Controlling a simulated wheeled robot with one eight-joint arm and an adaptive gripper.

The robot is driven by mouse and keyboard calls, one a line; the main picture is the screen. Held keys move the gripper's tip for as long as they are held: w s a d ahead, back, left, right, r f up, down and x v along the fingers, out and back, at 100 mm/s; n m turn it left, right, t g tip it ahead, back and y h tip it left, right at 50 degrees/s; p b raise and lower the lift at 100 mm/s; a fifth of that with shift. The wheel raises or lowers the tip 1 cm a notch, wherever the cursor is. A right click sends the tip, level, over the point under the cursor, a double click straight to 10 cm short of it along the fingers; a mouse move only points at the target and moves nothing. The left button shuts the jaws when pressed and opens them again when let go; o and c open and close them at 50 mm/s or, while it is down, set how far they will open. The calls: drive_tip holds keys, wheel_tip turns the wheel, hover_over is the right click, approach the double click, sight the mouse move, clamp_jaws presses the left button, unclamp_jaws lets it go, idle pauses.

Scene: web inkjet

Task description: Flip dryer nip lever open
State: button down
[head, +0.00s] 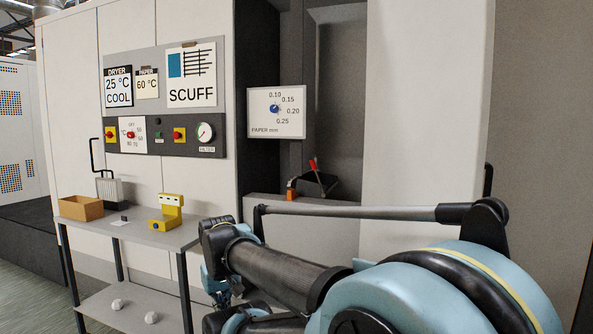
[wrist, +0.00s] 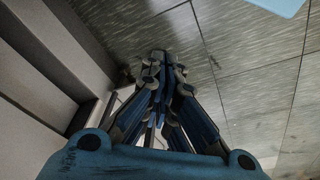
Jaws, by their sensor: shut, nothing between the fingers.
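In the head view, a small red-tipped lever (head: 313,164) stands in the recess right of the control panel. It is the only lever-like part I can make out there, and I cannot tell for sure that it is the dryer nip lever. An orange block (head: 291,189) sits just left of its base. My gripper (wrist: 160,65) is shut and empty in the wrist view, pointing at the floor. In the head view it is mostly hidden behind my arm, low and left of the recess, well apart from the lever. The wrist view does not show the lever.
A grey side table (head: 150,235) at left holds a cardboard box (head: 81,208) and a yellow device (head: 167,213). The dryer control panel (head: 165,136) is above. A paper-thickness dial plate (head: 277,112) hangs by the recess.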

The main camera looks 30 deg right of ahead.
drive_tip(key=w+d+r+n+h, duration=0.2)
drive_tip(key=w+d+r+h, duration=0.4)
drive_tip(key=w+d+r, duration=0.3)
drive_tip(key=w+d+r+n+t+h, duration=0.1)
drive_tip(key=w+d+r+h, duration=0.6)
drive_tip(key=w+d, duration=0.9)
drive_tip(key=w+d+r+n+h, duration=0.3)
drive_tip(key=w+d+r+h, duration=0.3)
drive_tip(key=w, duration=1.2)
drive_tip(key=d+r, duration=0.4)
drive_tip(key=d, duration=0.3)
drive_tip(key=shift+r+t, duration=0.35)
drive_tip(key=shift+t, duration=0.05)
drive_tip(key=shift+d, duration=0.1)
drive_tip(key=x, duration=0.9)
drive_tip(key=shift+d+r, duration=0.2)
drive_tip(key=shift+d, duration=0.05)
drive_tip(key=shift+s+d+r, duration=0.25)
drive_tip(key=shift+s+d, duration=0.1)
drive_tip(key=shift+d, duration=0.25)
drive_tip(key=shift+s+d+r, duration=0.25)
drive_tip(key=shift+s+d, duration=0.05)
drive_tip(key=shift+d, duration=0.25)
drive_tip(key=shift+s+d+r, duration=0.25)
drive_tip(key=shift+s+d, duration=0.1)
drive_tip(key=shift+d, duration=0.25)
